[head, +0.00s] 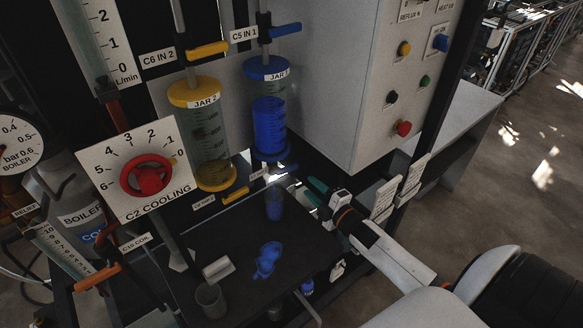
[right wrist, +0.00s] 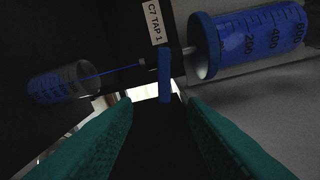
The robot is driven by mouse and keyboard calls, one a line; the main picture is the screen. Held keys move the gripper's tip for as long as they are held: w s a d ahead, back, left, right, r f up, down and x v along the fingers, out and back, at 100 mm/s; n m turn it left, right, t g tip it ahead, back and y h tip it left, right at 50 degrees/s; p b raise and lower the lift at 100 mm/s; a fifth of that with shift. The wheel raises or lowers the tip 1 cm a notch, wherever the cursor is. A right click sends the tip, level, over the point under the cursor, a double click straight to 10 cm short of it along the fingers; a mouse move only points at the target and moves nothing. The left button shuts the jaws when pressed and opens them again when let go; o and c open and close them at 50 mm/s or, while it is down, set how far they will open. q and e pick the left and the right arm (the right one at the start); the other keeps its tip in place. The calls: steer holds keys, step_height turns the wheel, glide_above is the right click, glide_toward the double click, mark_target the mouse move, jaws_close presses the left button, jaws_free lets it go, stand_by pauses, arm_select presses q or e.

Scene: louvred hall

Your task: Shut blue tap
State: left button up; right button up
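The blue tap's lever (right wrist: 165,75) is in the right wrist view, beside the label "C7 TAP 1". In the head view the blue tap (head: 285,169) sits under the blue jar, JAR 1 (head: 269,112). A thin blue stream runs from the spout into a beaker (right wrist: 62,84) holding blue liquid; this beaker (head: 274,205) also stands below the tap in the head view. My right gripper (head: 314,193) is open, its green fingers apart and empty, to the right of the tap. The lever is ahead of the fingertips, roughly between them. My left gripper is not in view.
A blue spill (head: 267,260) lies on the dark bench top near an empty beaker (head: 210,301) and a white cylinder (head: 218,269). The yellow jar, JAR 2 (head: 212,135), with its yellow tap (head: 235,195), stands left. A grey cabinet (head: 330,100) rises behind my right gripper.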

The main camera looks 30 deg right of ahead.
mark_target(293, 169)
steer(key=w+b, duration=0.4)
steer(key=w, duration=0.4)
steer(key=shift+w+a+r, duration=0.1)
steer(key=shift+w+a, duration=0.05)
steer(key=shift+w, duration=0.05)
steer(key=shift+w+a+b, duration=0.1)
steer(key=shift+w+b, duration=0.35)
steer(key=shift+w, duration=0.4)
steer(key=shift+c, duration=0.4)
jaws_close()
stand_by(0.4)
